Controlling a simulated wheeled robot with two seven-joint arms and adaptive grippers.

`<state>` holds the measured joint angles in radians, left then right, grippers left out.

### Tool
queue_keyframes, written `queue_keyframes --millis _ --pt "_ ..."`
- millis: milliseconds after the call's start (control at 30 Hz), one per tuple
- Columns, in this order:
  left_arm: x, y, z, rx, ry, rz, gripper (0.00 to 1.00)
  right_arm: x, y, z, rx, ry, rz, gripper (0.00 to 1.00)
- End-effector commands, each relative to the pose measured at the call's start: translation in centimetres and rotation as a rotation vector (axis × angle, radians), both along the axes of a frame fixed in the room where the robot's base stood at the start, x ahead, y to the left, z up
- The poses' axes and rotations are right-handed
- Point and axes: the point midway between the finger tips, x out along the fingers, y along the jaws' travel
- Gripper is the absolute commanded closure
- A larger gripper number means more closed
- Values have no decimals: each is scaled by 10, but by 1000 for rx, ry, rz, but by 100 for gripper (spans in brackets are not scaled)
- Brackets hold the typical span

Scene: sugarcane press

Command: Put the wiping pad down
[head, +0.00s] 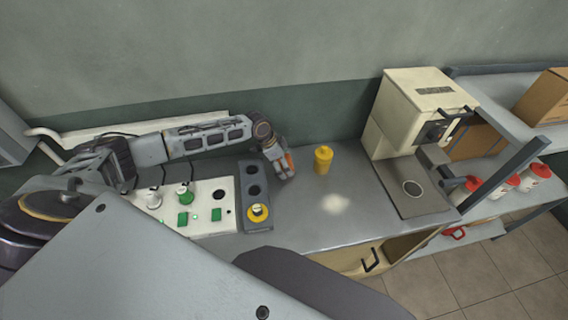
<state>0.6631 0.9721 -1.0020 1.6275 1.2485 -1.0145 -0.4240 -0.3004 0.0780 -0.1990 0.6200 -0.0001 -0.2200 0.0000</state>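My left gripper (283,170) points down at the back of the grey counter, between the dark holder and a yellow cup. A small orange patch (290,159) shows at its fingers. I cannot tell whether this is the wiping pad or part of the gripper, nor whether the fingers are shut. No other thing in view is clearly the wiping pad. A pale spot (335,204) marks the counter right of the gripper. My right gripper is not in view.
The yellow cup (323,160) stands close right of my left gripper. A control panel (205,205) lies left, the cream press (420,110) right. The counter (300,225) is clear in front.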

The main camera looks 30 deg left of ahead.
Motion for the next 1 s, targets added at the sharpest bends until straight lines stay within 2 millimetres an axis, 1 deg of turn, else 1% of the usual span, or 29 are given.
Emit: queue_keyframes --millis 100,300,433,700,833,1000 --pt "0 0 -1 1 -1 -1 0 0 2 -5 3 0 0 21" --pt "0 1 1 1 -1 -1 0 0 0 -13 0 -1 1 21" --pt "-5 7 22 1 -1 0 0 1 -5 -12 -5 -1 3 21" --pt "-19 18 48 1 1 0 0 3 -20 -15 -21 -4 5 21" --pt "-23 24 67 1 -1 0 0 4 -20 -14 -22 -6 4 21" --pt "-29 32 91 1 -1 0 0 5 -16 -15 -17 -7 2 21"
